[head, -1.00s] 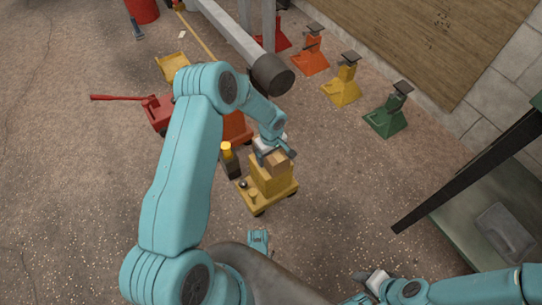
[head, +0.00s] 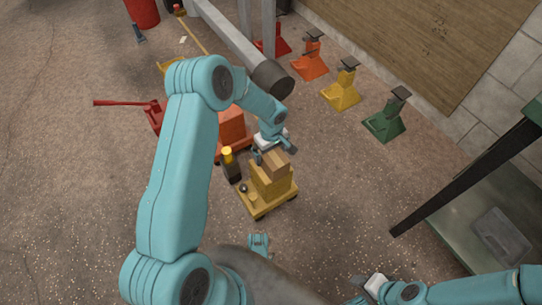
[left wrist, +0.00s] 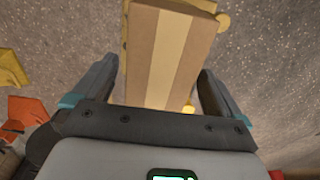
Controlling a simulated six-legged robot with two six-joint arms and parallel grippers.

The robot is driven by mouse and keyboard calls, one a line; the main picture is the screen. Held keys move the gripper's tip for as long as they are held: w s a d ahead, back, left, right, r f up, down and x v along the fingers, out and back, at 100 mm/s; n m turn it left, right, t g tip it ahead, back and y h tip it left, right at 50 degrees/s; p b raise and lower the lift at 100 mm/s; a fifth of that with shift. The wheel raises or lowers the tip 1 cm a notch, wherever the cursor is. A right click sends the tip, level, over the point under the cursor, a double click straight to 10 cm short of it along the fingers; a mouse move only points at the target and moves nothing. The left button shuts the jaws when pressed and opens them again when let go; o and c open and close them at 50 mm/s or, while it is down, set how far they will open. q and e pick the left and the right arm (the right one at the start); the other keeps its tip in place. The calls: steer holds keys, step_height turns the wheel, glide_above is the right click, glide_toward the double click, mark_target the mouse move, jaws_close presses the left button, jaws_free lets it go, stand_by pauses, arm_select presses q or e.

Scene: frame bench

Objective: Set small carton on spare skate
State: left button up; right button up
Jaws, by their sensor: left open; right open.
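The small carton (head: 275,164) is a brown box with a paler tape strip. My left gripper (head: 273,148) is open just above and behind the carton in the head view. In the left wrist view, the carton (left wrist: 168,50) lies between and beyond the open fingers (left wrist: 160,90), with a gap on each side. My right gripper (head: 372,283) is open and empty, low in the head view. The carton's underside is hidden.
A dark bottle with a yellow cap (head: 230,163) stands left of the skate. An orange box (head: 231,128) is behind it, near a red jack (head: 153,115). Orange, yellow and green stands (head: 385,122) line the wall.

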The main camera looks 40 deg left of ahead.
arm_select(q)
step_height(320, 180, up, 6)
steer(key=shift+r+p, duration=0.25)
steer(key=shift+p, duration=0.55)
steer(key=shift+s+d, duration=0.15)
steer(key=shift+d, duration=0.15)
steer(key=s+d+f+m+h, duration=0.2)
steer(key=s+d+m, duration=0.3)
steer(key=s+d, duration=0.3)
steer(key=s+d+f+m+h, duration=0.2)
steer(key=s+d+m, duration=0.4)
steer(key=s+d, duration=0.3)
steer(key=s+f, duration=0.1)
steer(key=s, duration=0.2)
steer(key=shift+d+f+t, duration=0.25)
steer(key=shift+f+t, duration=0.05)
steer(key=shift+f, duration=0.05)
steer(key=shift+s, duration=0.1)
